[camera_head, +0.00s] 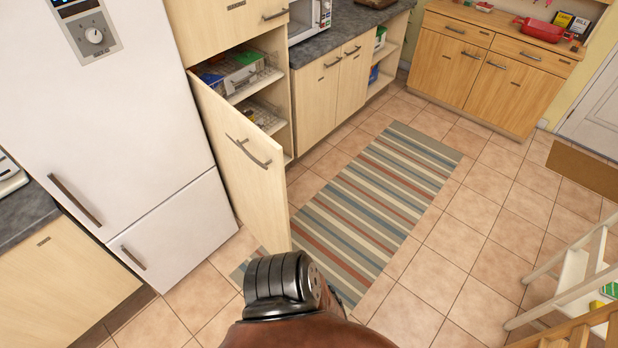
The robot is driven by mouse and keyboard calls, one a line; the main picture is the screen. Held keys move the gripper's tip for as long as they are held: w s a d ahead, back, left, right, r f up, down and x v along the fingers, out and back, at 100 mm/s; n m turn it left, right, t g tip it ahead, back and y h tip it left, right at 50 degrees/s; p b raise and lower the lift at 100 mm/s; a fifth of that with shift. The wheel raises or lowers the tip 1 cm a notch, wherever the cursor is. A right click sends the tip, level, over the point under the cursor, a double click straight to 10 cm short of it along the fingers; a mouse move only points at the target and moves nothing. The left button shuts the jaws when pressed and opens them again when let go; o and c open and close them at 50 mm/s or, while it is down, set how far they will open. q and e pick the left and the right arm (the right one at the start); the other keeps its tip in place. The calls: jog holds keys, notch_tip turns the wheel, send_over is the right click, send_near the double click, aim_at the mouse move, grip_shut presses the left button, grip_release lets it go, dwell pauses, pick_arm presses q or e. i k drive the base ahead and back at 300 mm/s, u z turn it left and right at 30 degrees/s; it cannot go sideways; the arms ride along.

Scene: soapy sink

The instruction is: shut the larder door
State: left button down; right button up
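The larder door (240,172) is a tall pale wood panel with a metal bar handle (248,152) near its upper free edge. It stands open, swung out into the room from the side beside the fridge. Its outer face shows. Behind it the larder (283,90) is open, with wire baskets (250,76) holding several packets and boxes. The door hides the lower part of the larder. Neither of my grippers is in view.
A white fridge (120,120) stands left of the larder. A striped rug (370,205) lies on the tiled floor right of the door. A wooden sideboard (490,75) stands at the back right, and a white and wood step-like piece (575,285) at lower right.

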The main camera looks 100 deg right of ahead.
aim_at(250, 164)
jog(key=z, duration=2.6)
jog(key=i, duration=1)
